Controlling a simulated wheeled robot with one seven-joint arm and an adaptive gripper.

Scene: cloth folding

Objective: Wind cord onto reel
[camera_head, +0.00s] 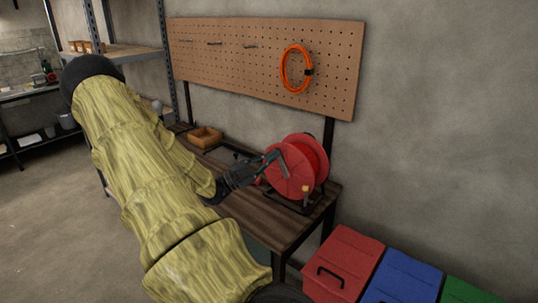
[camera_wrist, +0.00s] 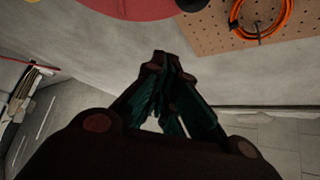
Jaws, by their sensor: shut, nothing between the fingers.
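A red reel (camera_head: 315,153) on a dark stand sits at the right end of the wooden workbench. A small pale knob (camera_head: 305,189) shows low on its near face. My gripper (camera_head: 283,160) is in front of the reel's left side, its shut fingers overlapping the red face in the head view; whether they touch it I cannot tell. In the wrist view, my gripper's fingers (camera_wrist: 160,62) converge with nothing seen between them. Part of the red reel (camera_wrist: 120,9) shows at the top edge there. No cord is clearly visible on the reel.
A coiled orange cord (camera_head: 285,70) hangs on the pegboard (camera_head: 225,62) above the bench; it also shows in the wrist view (camera_wrist: 284,24). A wooden tray (camera_head: 205,137) sits on the workbench (camera_head: 265,218). Red (camera_head: 340,258), blue (camera_head: 405,275) and green bins stand at lower right.

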